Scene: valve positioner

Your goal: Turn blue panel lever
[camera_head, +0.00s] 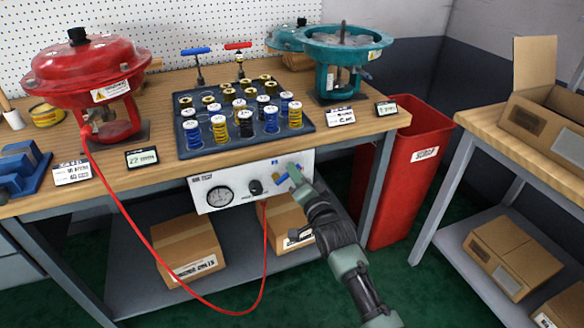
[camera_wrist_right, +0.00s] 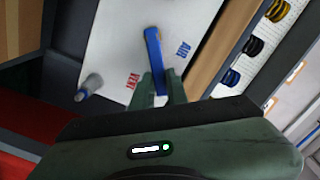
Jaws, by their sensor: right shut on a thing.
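The blue panel lever (camera_wrist_right: 153,48) is on the white control panel (camera_head: 212,190) at the front of the workbench. A small part of the lever (camera_head: 279,177) shows beside my right gripper in the head view. My right gripper (camera_head: 294,172) is at the panel's right end. In the right wrist view, the two green fingers of the gripper (camera_wrist_right: 158,82) close around the lever's near end. The lever lies between red VENT and blue AIR lettering. My left gripper is not in view.
The panel carries a gauge (camera_head: 220,197) and a black knob (camera_head: 255,187). A red hose (camera_head: 150,249) loops below it from the red actuator (camera_head: 88,75). A spring tray (camera_head: 190,146) is on the bench above. A red bin (camera_head: 412,170) stands to the right.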

